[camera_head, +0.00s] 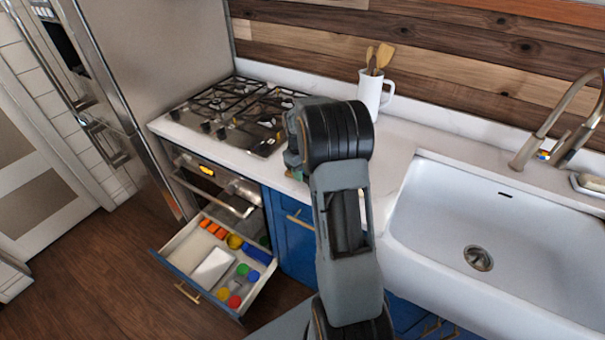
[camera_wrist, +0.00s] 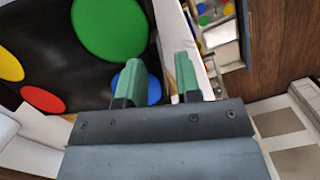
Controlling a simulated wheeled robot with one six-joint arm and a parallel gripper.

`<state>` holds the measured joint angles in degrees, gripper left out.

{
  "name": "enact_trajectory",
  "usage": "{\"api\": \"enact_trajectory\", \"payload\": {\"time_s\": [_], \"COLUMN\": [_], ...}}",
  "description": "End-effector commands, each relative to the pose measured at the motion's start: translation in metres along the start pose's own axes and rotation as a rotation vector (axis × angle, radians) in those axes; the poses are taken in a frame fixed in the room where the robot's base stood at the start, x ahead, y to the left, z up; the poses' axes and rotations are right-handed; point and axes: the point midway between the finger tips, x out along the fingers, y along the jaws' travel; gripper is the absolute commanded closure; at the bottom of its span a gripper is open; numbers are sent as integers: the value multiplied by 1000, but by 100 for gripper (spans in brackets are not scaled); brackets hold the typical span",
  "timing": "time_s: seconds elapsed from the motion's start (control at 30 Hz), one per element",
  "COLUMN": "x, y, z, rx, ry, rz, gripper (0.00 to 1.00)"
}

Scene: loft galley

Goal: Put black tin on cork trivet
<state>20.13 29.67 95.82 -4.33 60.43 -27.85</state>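My gripper (camera_wrist: 160,78) shows two green fingertips in the wrist view. They stand apart, and I see nothing clasped between them. In the head view my gripper (camera_head: 298,174) is mostly hidden behind my own arm, over the counter edge right of the stove. A black surface (camera_wrist: 70,62) with large green, yellow, red and blue discs fills the left of the wrist view, behind the fingers. I cannot tell whether it belongs to the black tin. I cannot make out a black tin or a cork trivet in the head view; my arm hides part of the counter.
An open drawer (camera_head: 180,251) below the oven holds a white tray (camera_head: 212,267) and several coloured items. The gas stove (camera_head: 236,108) stands at the left. A white jug (camera_head: 370,94) with wooden utensils stands at the back. The white sink (camera_head: 440,235) is at the right.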

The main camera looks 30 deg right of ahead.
Motion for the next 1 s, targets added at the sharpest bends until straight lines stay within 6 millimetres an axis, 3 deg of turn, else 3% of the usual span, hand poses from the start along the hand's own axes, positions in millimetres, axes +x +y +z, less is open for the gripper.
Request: {"api": "enact_trajectory", "payload": {"time_s": [0.4,0.73,0.87,1.0], "x": [-75,-114,-132,-150], "y": [0,-4,-27,-76], "z": [-1,1,13,44], "rx": [-1,0,12,45], "ry": [4,8,53,150], "rz": [3,4,23,50], "gripper": [68,68,68,68]}}
